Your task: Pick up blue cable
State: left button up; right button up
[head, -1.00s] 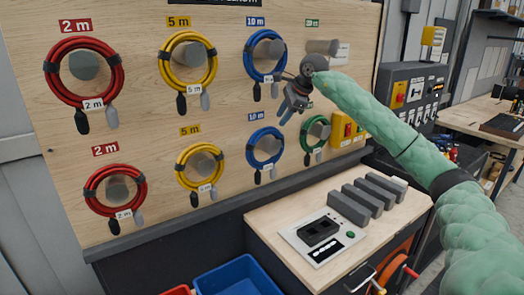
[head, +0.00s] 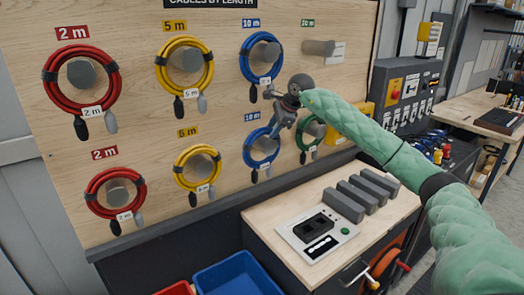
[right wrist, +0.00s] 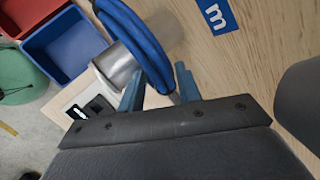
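Two blue cable coils hang on pegs on the wooden board in the head view: an upper blue cable (head: 246,68) and a lower blue cable (head: 248,155), each under a blue 10 m label. My right gripper (head: 275,127) is at the upper right of the lower coil. In the right wrist view its two blue-grey fingers (right wrist: 160,88) are apart, with the blue cable (right wrist: 133,28) running in between them, in front of a metal peg (right wrist: 117,68). I cannot tell whether the fingers touch the cable. My left gripper is not in view.
Red cables (head: 47,78) and yellow cables (head: 161,67) hang to the left, and a green cable (head: 302,133) hangs close to the right. An empty peg (head: 318,47) is at upper right. Below stand a bench (head: 262,216) with grey blocks and a blue bin (head: 238,278).

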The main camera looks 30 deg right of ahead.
grip_shut()
dwell(1.4)
jog(key=shift+r, duration=0.15)
